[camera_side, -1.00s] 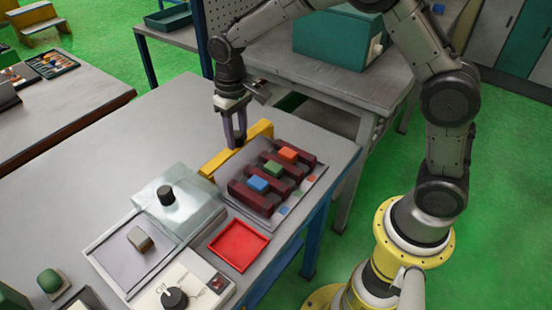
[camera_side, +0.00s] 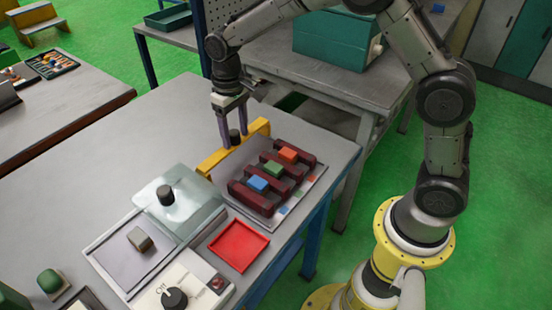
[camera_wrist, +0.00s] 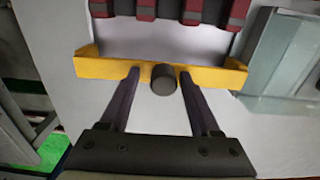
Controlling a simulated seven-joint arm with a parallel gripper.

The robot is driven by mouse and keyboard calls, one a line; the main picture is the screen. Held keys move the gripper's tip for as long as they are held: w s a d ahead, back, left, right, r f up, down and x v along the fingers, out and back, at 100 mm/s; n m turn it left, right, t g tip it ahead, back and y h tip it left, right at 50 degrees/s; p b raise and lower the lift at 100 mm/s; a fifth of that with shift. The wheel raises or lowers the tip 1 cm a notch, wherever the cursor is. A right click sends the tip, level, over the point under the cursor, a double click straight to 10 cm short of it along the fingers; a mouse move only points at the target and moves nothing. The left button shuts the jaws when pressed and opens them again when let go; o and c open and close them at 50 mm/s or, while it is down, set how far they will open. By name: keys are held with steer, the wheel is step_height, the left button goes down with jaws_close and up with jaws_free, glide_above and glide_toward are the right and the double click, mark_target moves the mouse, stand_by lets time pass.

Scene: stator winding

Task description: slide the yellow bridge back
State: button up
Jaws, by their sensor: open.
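The yellow bridge (camera_side: 212,161) is a long bar standing along the far-left side of the dark red slotted block (camera_side: 250,196). A dark round knob (camera_side: 235,137) sits at the bridge's middle. My gripper (camera_side: 234,143) points down over the bridge and is open, with one finger on each side of the knob. In the wrist view, the bridge (camera_wrist: 105,69) runs across the picture. The knob (camera_wrist: 163,80) stands between the spread fingers of my gripper (camera_wrist: 160,72), with a visible gap on each side.
Blue (camera_side: 258,184), green (camera_side: 272,169) and orange (camera_side: 288,154) pieces sit in the slotted block. A glassy box (camera_side: 190,215) with a dark knob stands close to the bridge's near end. A red tray (camera_side: 239,246) lies in front.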

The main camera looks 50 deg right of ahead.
steer(key=shift+a+r, duration=0.2)
steer(key=shift+r, duration=2.7)
steer(key=shift+d+r, duration=0.1)
steer(key=shift+r, duration=0.1)
steer(key=s+d+r+t, duration=0.4)
steer(key=s+r, duration=0.8)
steer(key=r, duration=0.2)
steer(key=s+d+f+t, duration=0.1)
steer(key=s+f, duration=0.2)
steer(key=s, duration=0.5)
steer(key=s+d+f, duration=0.1)
steer(key=s+f, duration=0.3)
steer(key=s, duration=0.4)
steer(key=shift+s+t, duration=0.2)
steer(key=shift+t, duration=0.2)
